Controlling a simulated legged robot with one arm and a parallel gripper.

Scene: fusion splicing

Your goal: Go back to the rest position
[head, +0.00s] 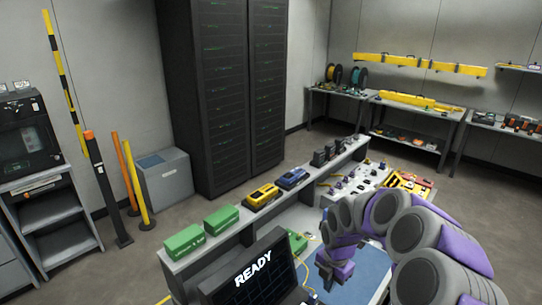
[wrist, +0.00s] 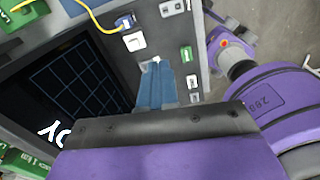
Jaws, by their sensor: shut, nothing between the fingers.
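My gripper (head: 328,280), purple and grey, hangs at the end of my curled arm over the blue mat (head: 360,272) on the workbench, to the right of the dark monitor (head: 262,272) that reads READY. It is shut and empty.
Green boxes (head: 184,241), a yellow device (head: 262,195) and a blue device (head: 291,178) line the raised shelf. A yellow cable (wrist: 95,15) runs near small white modules (wrist: 172,8). A dark server rack (head: 225,95) stands behind.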

